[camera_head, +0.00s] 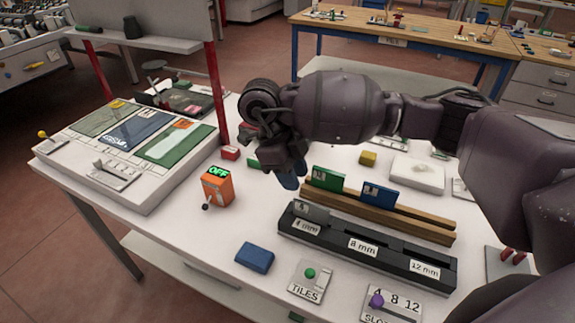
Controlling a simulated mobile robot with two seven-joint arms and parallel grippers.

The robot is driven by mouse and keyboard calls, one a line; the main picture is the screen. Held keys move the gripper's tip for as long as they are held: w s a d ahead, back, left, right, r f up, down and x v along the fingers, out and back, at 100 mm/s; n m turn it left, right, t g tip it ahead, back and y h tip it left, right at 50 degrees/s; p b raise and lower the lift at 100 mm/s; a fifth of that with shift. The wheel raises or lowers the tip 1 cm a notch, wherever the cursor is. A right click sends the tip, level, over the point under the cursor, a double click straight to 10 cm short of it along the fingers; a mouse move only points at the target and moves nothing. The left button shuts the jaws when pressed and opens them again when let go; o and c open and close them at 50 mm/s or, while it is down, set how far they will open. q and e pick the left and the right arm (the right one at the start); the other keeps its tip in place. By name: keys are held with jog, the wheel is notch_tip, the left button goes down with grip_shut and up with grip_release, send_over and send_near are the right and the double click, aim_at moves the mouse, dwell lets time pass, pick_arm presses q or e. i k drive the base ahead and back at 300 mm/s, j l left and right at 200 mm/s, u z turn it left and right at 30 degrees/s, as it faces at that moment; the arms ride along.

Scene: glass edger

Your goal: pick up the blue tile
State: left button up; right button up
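A blue tile (378,196) with a small pale label stands upright in the wooden rack (420,226), to the right of a green tile (328,179). My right gripper (288,178) hangs pointing down over the table, left of the wooden rack and apart from the blue tile. Its tip looks bluish and narrow; I cannot tell whether that is its fingers or something between them. A plain blue block (254,257) lies flat near the table's front edge. My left gripper is not in view.
A black slotted rack (397,262) marked 4, 8 and 12 mm stands before the wooden one, with a grey tile (312,211) at its left end. An orange box (217,187) reading OFF stands left of my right gripper. A TILES panel (309,283) lies in front.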

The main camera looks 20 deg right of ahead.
aim_at(373, 195)
jog(key=k, duration=1)
